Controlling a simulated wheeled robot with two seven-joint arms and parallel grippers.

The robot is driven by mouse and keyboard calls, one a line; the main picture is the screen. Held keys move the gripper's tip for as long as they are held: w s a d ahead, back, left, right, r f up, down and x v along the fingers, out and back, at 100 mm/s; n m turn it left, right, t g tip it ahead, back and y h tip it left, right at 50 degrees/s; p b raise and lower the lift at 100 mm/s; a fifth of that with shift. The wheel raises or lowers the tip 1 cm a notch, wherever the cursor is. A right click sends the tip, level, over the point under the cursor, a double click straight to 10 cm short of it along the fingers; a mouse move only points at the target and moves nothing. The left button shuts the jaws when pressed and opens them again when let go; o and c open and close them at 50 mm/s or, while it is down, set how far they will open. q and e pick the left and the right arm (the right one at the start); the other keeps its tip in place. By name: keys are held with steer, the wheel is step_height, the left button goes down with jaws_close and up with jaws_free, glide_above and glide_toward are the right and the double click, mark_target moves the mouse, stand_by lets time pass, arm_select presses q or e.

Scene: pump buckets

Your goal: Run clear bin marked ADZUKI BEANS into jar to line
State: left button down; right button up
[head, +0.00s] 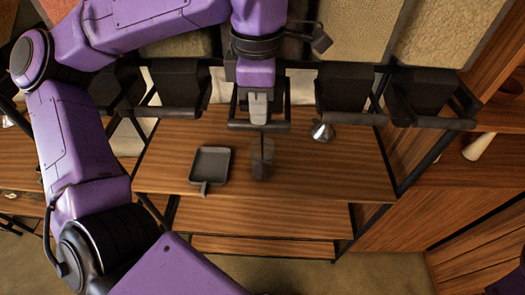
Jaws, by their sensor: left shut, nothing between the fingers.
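My left arm reaches across the top, and its left gripper (258,108) points down, shut and empty, in front of the middle dispenser at the black bar. Clear bins with grainy contents, such as the tan one (452,32) and another (362,30), stand along the top edge; no label can be read, so I cannot tell which is ADZUKI BEANS. A dark, see-through upright object (262,158), perhaps the jar, stands on the wooden shelf below my gripper. Its line and contents cannot be made out. My right gripper is out of view.
Black dispenser spouts (180,85) with bars hang in a row, including ones at right (345,88). A grey square pan (210,163) lies left of the dark object. A small shiny metal piece (322,131) lies to the right. The wooden shelf (345,175) is clear at front right.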

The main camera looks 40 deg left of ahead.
arm_select(q)
steer(key=shift+f, duration=0.4)
steer(key=shift+a+f, duration=0.1)
steer(key=shift+f, duration=0.05)
stand_by(0.4)
steer(key=shift+w, duration=0.1)
stand_by(4.0)
steer(key=r, duration=0.6)
steer(key=shift+s+r, duration=0.2)
steer(key=shift+r, duration=2.6)
